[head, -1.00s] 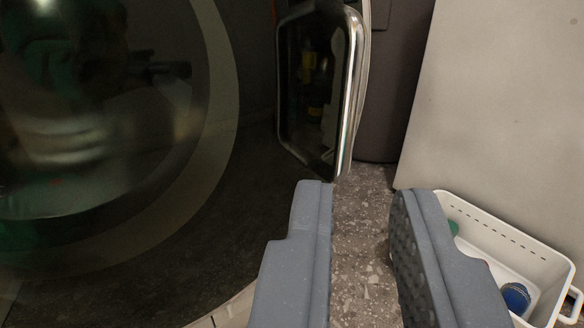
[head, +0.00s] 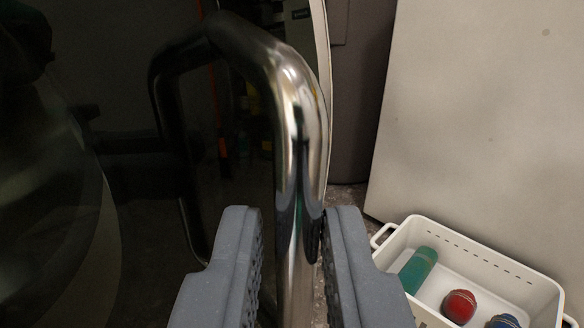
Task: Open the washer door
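The washer door (head: 130,220) is a dark, glossy panel filling the left of the view, with part of its round rim at the far left. Its shiny metal handle (head: 298,150) stands off the door as a bent vertical bar, with its reflection in the dark surface to the left. My gripper (head: 292,215) is open, with one grey finger on each side of the handle's lower part. The right finger looks very close to the bar, and a narrow gap shows at the left finger. Whether either finger touches cannot be told. The handle's lower end is out of view.
A white basket (head: 490,265) with a green cylinder (head: 418,268), a red ball (head: 459,305) and a blue item (head: 503,321) stands at the lower right. A pale flat panel (head: 480,110) rises behind it. A strip of speckled floor shows between.

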